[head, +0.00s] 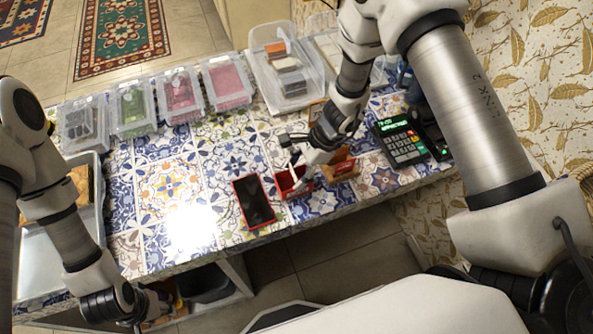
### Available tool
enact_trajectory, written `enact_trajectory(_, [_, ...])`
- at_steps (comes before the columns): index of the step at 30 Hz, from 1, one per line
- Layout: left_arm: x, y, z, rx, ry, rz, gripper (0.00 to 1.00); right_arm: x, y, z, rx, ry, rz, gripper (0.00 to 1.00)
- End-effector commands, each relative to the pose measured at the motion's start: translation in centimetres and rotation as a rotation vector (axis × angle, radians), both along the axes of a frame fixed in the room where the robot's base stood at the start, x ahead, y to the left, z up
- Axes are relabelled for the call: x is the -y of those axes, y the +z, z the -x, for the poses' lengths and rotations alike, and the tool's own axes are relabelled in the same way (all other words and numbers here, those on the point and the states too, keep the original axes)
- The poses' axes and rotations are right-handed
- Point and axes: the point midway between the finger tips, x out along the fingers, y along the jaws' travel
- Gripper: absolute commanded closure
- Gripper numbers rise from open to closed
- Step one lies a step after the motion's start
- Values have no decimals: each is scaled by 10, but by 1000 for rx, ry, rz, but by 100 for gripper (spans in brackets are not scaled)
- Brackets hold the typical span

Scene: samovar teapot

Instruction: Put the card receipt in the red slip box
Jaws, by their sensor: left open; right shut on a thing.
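The red slip box (283,184) is a small open red box near the front edge of the tiled counter. My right gripper (302,181) reaches down at the box's opening, its fingertips over or just inside it. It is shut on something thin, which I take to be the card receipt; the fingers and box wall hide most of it. I cannot tell how deep it sits or whether it touches the box. My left gripper (153,308) is open and low, in front of the counter at lower left, away from the box.
A red-edged black phone or tablet (254,203) lies left of the box. A wooden holder (342,169) stands close on the right, with a card terminal (401,147) beyond. Lidded tubs (226,82) and a clear bin (287,72) line the back. The left-middle counter is clear.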

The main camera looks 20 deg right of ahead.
Motion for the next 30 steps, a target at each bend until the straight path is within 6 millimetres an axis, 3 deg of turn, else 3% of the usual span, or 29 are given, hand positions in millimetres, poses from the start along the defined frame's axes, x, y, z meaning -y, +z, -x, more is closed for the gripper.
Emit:
enact_trajectory(11, [0,-7,0,0,0,0,56,1,-12,6,-13,2,8,58])
enact_trajectory(21, [0,-15,0,0,0,0,56,2,-20,5,-13,2,8,41])
enact_trajectory(30, [0,-16,0,0,0,0,56,2,-19,3,-10,1,6,39])
